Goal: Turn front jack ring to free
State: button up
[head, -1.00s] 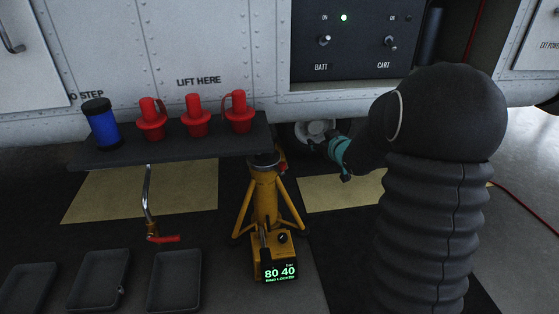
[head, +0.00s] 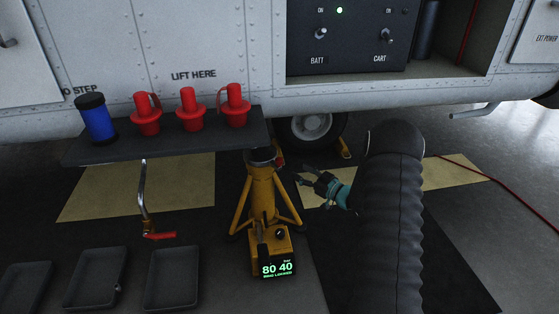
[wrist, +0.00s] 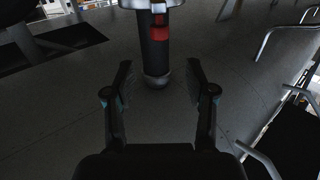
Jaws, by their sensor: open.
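The yellow tripod jack (head: 263,200) stands upright on the floor below the fuselage, in the middle of the head view. Its dark top collar (head: 261,157) sits just past the shelf's right end; I cannot clearly make out the ring. Its green display (head: 277,269) reads 80 and 40, with a small line that looks like "RING LOCKED". My gripper (head: 314,188) is right of the jack's upper part, apart from it. In the wrist view my gripper (wrist: 159,80) is open and empty. A dark column with a red band (wrist: 159,35) shows beyond the fingertips; I cannot tell what it is.
A dark shelf (head: 165,149) holds a blue cylinder (head: 97,120) and red plugs (head: 190,112). A crank with a red handle (head: 158,235) hangs below. Grey trays (head: 173,277) lie front left. A wheel (head: 311,127) stands behind. Floor right of the jack is open.

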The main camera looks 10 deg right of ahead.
aim_at(279, 159)
jog(key=x, duration=1.1)
jog(key=shift+w+a, duration=0.15)
grip_shut()
